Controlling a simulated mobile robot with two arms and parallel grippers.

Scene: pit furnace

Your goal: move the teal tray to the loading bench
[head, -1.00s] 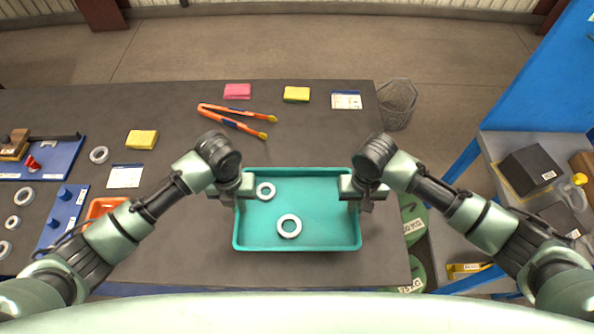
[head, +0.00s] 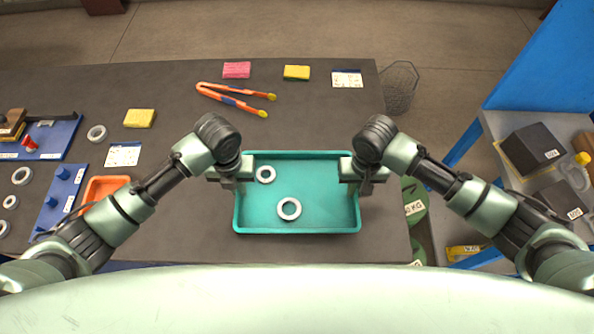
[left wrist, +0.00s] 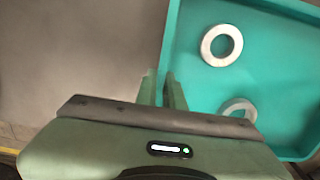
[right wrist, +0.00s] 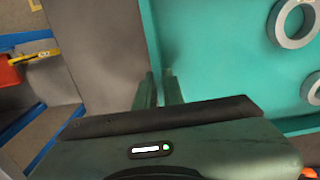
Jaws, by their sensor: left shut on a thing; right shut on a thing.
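The teal tray (head: 325,212) is at the front middle of the dark table in the head view, with two pale rings, one (head: 265,174) at its back left and one (head: 289,209) near its middle. My left gripper (head: 238,180) is shut on the tray's left wall. My right gripper (head: 356,180) is shut on its right wall. The left wrist view shows the tray (left wrist: 190,70) and both rings beside the fingers. The right wrist view shows the tray (right wrist: 220,60) at the right. I cannot tell whether the tray is touching the table.
Orange tongs (head: 235,98), a pink sponge (head: 236,70), yellow sponges (head: 297,72) and cards lie behind and left. A wire basket (head: 399,88) stands by the table's right edge. A blue-framed bench (head: 500,122) with dark blocks (head: 530,148) is at the right, across a gap.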

